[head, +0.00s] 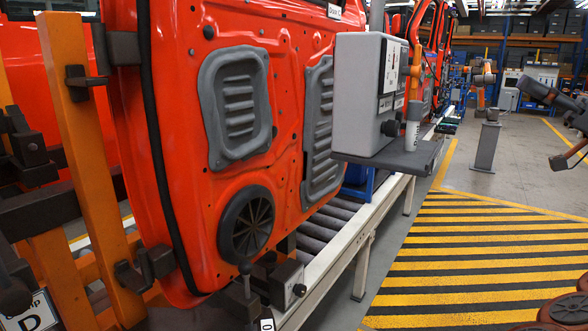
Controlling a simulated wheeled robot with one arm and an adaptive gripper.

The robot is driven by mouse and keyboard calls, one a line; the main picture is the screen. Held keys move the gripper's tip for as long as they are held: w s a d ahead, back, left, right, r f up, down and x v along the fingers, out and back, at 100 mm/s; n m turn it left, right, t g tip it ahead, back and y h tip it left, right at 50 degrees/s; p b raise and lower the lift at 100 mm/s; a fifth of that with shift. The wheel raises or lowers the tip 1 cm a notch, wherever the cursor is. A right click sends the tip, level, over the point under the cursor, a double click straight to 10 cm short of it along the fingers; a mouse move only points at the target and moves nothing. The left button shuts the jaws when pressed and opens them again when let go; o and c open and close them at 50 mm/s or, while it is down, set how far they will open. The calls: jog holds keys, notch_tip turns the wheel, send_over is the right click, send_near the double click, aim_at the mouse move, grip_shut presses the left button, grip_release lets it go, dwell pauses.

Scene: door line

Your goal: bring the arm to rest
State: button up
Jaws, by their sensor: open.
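My gripper (545,124) shows at the right edge, partly cut off by the frame. Its dark parts reach left into the picture with a gap between them, open and with nothing seen held. It hangs over the floor, well to the right of the orange door and the grey box and apart from both. The rest of my arm is mostly outside the view.
A large orange door panel (285,100) stands at left in an orange post frame (85,150). A grey control box (357,85) sits on a dark shelf (395,158) beside the roller conveyor (325,235). A grey pedestal (486,147) stands farther back.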

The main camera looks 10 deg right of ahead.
jog(key=w+a+m+g+p, duration=0.1)
jog(key=w+a+g+p, duration=0.2)
jog(key=a, duration=0.9)
jog(key=w+a+m+g, duration=0.1)
jog(key=w+a+g, duration=0.3)
jog(key=a, duration=0.8)
jog(key=s+a+f+m+g+h+p, duration=0.1)
jog(key=s+a+f+g+h, duration=0.15)
jog(key=s+a+f, duration=0.4)
jog(key=s+a+f+m+g+h+p, duration=0.1)
jog(key=a+f+g, duration=0.2)
jog(key=a, duration=0.7)
jog(key=s+a+f+m+g+h+p, duration=0.25)
jog(key=s+f+h, duration=0.35)
jog(key=s+f, duration=0.7)
jog(key=s+d+f+m+g+h+p, duration=0.1)
jog(key=s+d+f+m+h+p, duration=0.1)
jog(key=s+d+f+h, duration=0.5)
jog(key=s+d+f+m, duration=0.1)
jog(key=s+d+f, duration=0.4)
jog(key=s+f, duration=0.1)
jog(key=shift+f+m, duration=0.35)
jog(key=shift+f, duration=0.35)
